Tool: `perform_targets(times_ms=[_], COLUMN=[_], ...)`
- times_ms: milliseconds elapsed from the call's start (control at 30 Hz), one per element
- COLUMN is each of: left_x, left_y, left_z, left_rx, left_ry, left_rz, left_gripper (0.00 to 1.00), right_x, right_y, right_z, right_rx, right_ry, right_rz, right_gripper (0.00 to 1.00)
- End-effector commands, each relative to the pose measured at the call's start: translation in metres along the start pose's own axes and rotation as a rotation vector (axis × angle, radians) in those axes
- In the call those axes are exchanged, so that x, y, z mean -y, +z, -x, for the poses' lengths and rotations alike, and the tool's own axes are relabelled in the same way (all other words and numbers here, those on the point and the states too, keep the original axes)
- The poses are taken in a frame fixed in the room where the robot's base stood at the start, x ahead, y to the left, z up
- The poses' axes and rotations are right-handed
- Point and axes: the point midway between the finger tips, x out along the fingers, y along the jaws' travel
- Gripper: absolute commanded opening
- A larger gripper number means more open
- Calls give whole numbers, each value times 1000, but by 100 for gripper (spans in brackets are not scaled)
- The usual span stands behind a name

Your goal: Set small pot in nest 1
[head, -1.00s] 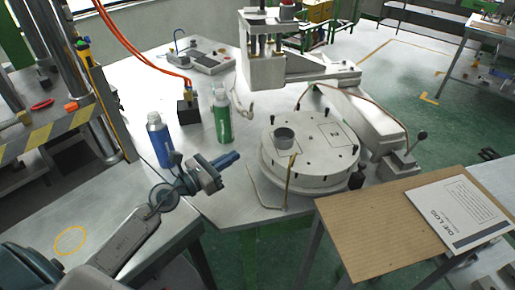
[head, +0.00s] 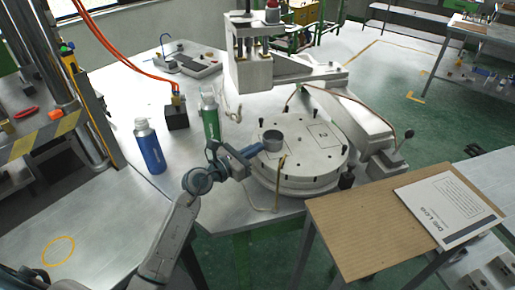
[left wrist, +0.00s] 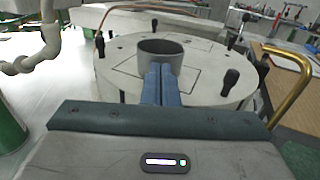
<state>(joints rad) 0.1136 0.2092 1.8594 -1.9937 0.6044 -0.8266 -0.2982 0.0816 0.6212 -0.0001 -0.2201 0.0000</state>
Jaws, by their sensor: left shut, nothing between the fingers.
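The small grey pot (head: 272,141) stands upright on the round white turntable (head: 310,172). It also shows in the left wrist view (left wrist: 161,50), at a square outline (left wrist: 190,82) marked on the top; the fingers hide part of this outline. A second outlined square (head: 320,135) with a 2 lies to the pot's right and is empty. My left gripper (head: 256,150) is shut and empty, its blue fingertips right at the near side of the pot. Whether they touch it I cannot tell. The fingers also show in the left wrist view (left wrist: 161,84). My right gripper is out of view.
A green bottle (head: 210,118) stands close behind my left gripper, and a blue bottle (head: 150,147) stands further left. Black pegs ring the turntable. A bent brass rod (head: 280,180) rises at its near edge. A press (head: 250,65) stands behind it.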

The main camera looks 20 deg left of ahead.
Motion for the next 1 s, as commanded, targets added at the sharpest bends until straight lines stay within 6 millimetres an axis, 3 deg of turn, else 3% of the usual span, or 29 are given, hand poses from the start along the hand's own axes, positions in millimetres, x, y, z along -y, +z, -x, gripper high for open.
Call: perform_targets(times_ms=[167, 533, 733, 1000], left_x=[0, 0, 0, 0], left_y=[0, 0, 0, 0], left_z=[-11, -13, -32, -32], left_rx=[0, 0, 1, 0], left_ry=[0, 0, 0, 0], left_rz=[0, 1, 2, 0], left_gripper=[0, 0, 0, 0], right_x=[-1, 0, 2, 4], right_y=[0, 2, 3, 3], right_z=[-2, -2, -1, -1], right_rx=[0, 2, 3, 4], right_ry=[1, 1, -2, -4], right_rz=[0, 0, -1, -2], right_gripper=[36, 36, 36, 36])
